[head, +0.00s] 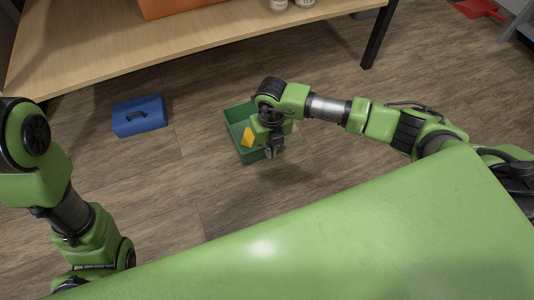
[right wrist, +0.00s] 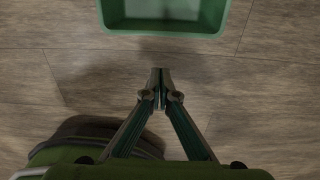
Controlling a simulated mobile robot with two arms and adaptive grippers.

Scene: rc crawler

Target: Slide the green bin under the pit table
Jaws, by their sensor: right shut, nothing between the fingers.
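The green bin (head: 233,130) stands on the wooden floor in front of the pit table (head: 105,55) in the head view, clear of its front edge. A yellow item (head: 248,138) lies in it. My right gripper (head: 272,152) points down at the bin's near right side and hides part of it. In the right wrist view my right gripper (right wrist: 159,78) is shut and empty, with its tips just short of the bin's near wall (right wrist: 160,28). I cannot tell whether they touch. My left arm shows at the left, but its gripper is not in view.
A blue toolbox (head: 139,115) sits on the floor left of the bin, near the table's front edge. A black table leg (head: 377,40) stands to the right. An orange object (head: 175,7) and white containers are on the tabletop. A red object (head: 475,8) lies far right.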

